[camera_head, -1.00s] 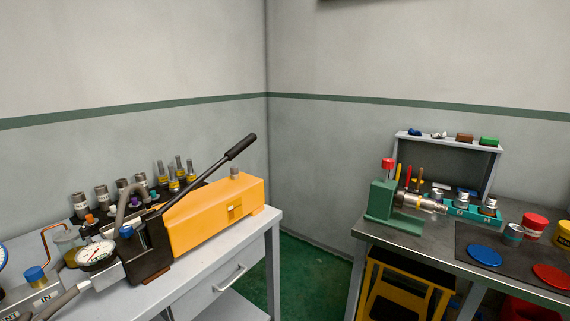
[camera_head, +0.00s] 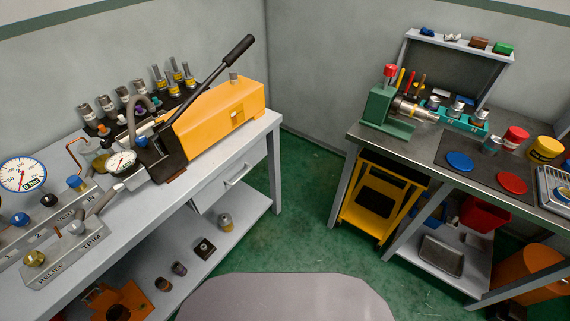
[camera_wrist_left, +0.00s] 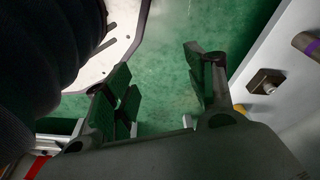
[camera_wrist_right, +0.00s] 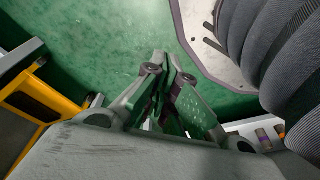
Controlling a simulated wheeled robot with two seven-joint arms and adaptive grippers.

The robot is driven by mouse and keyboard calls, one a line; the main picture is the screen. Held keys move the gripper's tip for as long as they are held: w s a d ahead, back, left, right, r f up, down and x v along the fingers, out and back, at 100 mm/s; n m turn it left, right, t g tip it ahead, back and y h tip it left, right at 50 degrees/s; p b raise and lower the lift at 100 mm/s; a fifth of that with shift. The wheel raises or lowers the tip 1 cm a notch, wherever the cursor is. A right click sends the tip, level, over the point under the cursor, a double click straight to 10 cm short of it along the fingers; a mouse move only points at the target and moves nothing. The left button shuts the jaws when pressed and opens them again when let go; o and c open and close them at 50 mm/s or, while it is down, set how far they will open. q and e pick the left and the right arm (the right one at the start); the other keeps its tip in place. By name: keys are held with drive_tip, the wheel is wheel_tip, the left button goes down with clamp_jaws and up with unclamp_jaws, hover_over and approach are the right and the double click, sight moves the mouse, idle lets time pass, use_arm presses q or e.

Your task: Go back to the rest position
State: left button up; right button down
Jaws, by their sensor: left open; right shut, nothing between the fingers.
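My left gripper (camera_wrist_left: 163,80) is open and empty in the left wrist view, with green floor between its fingers. My right gripper (camera_wrist_right: 163,65) is shut with nothing between its fingers in the right wrist view, also over the floor. Neither gripper shows in the head view. The grey shape at the bottom of the head view is part of my own base.
The left bench (camera_head: 150,215) carries an orange hand pump (camera_head: 222,115), gauges and fittings. The right bench (camera_head: 405,150) holds a green vise (camera_head: 378,108), red and blue discs and jars. A yellow cart (camera_head: 375,195) stands beneath it. Green floor between the benches is clear.

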use_arm(q)
drive_tip(key=s+a+r+p, duration=0.1)
drive_tip(key=s+a+p, duration=0.2)
drive_tip(key=s+p, duration=0.4)
drive_tip(key=s+a+r+g+p, duration=0.1)
drive_tip(key=s+a+r+p, duration=0.1)
drive_tip(key=s+p, duration=0.6)
drive_tip(key=shift+s+a+r+y, duration=0.25)
drive_tip(key=shift+s+a+y, duration=0.15)
drive_tip(key=shift+s, duration=0.2)
use_arm(e)
drive_tip(key=s+d+r, duration=0.1)
drive_tip(key=s+d, duration=0.2)
drive_tip(key=s, duration=0.5)
drive_tip(key=s+d+r+g, duration=0.1)
drive_tip(key=s+d+r, duration=0.1)
drive_tip(key=s, duration=0.6)
drive_tip(key=shift+d+r+h, duration=0.25)
drive_tip(key=shift+d+h, duration=0.15)
use_arm(q)
drive_tip(key=shift+f, duration=0.15)
use_arm(e)
drive_tip(key=shift+s+f, duration=0.1)
drive_tip(key=shift+f, duration=0.05)
